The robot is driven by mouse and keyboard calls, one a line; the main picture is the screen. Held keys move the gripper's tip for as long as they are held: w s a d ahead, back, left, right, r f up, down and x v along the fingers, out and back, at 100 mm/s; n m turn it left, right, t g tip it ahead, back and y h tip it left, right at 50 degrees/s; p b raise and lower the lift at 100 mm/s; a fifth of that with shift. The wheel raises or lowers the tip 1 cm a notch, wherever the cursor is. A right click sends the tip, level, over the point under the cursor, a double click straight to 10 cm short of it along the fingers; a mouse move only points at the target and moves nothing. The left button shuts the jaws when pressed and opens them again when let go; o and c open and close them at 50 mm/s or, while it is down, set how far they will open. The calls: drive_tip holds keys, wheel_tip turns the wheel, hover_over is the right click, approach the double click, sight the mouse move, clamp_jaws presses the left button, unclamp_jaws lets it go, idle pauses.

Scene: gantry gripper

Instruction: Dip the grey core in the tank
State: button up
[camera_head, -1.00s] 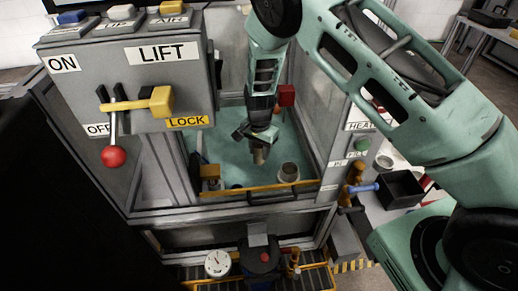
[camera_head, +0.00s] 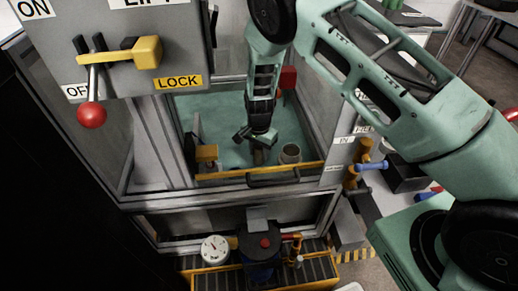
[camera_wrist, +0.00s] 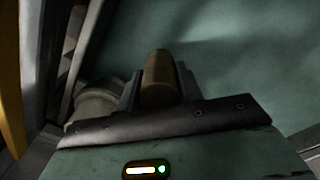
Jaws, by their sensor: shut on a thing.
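My gripper (camera_head: 258,143) is inside the open-fronted tank (camera_head: 215,128), which has a teal interior. It is shut on the core (camera_wrist: 160,78), a short brownish-grey cylinder that stands between the two fingers in the wrist view. In the head view the core (camera_head: 258,157) shows only as a small dark piece under the fingers, close behind the yellow front rail. Whether its lower end touches liquid or the floor cannot be told. A grey round cup (camera_head: 290,152) is just right of the gripper, apart from it in the head view.
A yellow rail (camera_head: 225,174) and black handle (camera_head: 275,178) cross the tank's front. A yellow block (camera_head: 207,153) is at left inside, a red block (camera_head: 288,78) at the back. A panel with a LOCK label and red-knobbed lever (camera_head: 92,115) stands left.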

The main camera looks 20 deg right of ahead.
wheel_tip(320, 180, down, 11)
drive_tip(key=b, duration=0.6)
drive_tip(key=shift+r, duration=0.15)
drive_tip(key=shift+r, duration=0.15)
idle(2.4)
wheel_tip(320, 180, up, 23)
drive_tip(key=p, duration=1.7)
drive_tip(key=shift+r, duration=0.1)
idle(0.9)
